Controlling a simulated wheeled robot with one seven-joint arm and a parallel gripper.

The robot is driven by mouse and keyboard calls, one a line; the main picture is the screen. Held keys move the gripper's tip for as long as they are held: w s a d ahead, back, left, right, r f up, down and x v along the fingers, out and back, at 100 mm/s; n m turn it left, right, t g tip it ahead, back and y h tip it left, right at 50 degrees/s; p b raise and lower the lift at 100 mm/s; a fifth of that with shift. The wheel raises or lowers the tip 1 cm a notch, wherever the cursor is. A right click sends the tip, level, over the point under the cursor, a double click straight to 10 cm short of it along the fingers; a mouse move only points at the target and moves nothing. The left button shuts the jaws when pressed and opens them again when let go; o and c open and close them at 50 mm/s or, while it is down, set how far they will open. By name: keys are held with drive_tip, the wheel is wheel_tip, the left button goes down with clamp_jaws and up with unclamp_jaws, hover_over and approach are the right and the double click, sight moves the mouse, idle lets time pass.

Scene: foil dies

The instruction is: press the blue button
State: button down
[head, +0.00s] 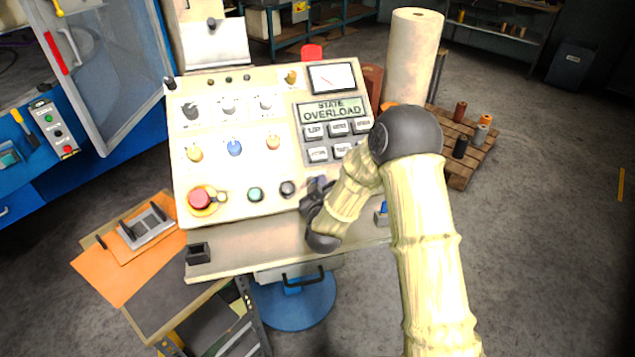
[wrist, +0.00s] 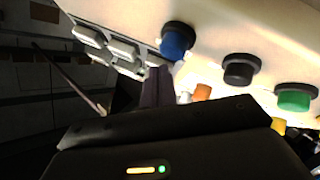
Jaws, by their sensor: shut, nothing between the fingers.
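The blue button (wrist: 176,38) is a round cap on the pale control panel (head: 225,100). It shows in the wrist view, beside a black button (wrist: 240,68) and a green button (wrist: 295,97). In the head view I cannot make it out; my gripper and arm cover the panel right of the black button there. My gripper (head: 316,186) is shut and empty at the lower right of the panel. In the wrist view its dark fingers (wrist: 158,84) are just below the blue button. I cannot tell whether they touch it.
A blue knob (head: 235,148) sits between orange-yellow knobs on the panel. A red mushroom button (head: 200,199) is at lower left. Grey keys (head: 315,131) lie under the display (head: 332,110), close to my arm. A ledge (head: 260,252) runs below the panel.

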idle(0.4)
drive_tip(key=shift+w+f+b, duration=0.15)
drive_tip(key=shift+f+b, duration=0.2)
drive_tip(key=shift+b, duration=0.1)
drive_tip(key=shift+w+a+f+b, duration=0.15)
drive_tip(key=shift+w+f+b, duration=0.1)
drive_tip(key=shift+f+b, duration=0.15)
idle(0.9)
drive_tip(key=shift+r, duration=0.1)
drive_tip(key=shift+s+d+r+p, duration=0.2)
drive_tip(key=shift+s+r+p, duration=0.1)
drive_tip(key=shift+s+r, duration=0.3)
drive_tip(key=shift+w, duration=0.1)
drive_tip(key=s+r, duration=0.1)
drive_tip(key=r+p, duration=0.1)
drive_tip(key=s+r+p, duration=0.1)
drive_tip(key=r, duration=0.1)
drive_tip(key=shift+s+d+r, duration=0.1)
drive_tip(key=shift+s+d, duration=0.25)
drive_tip(key=shift+d, duration=0.05)
idle(0.3)
idle(0.5)
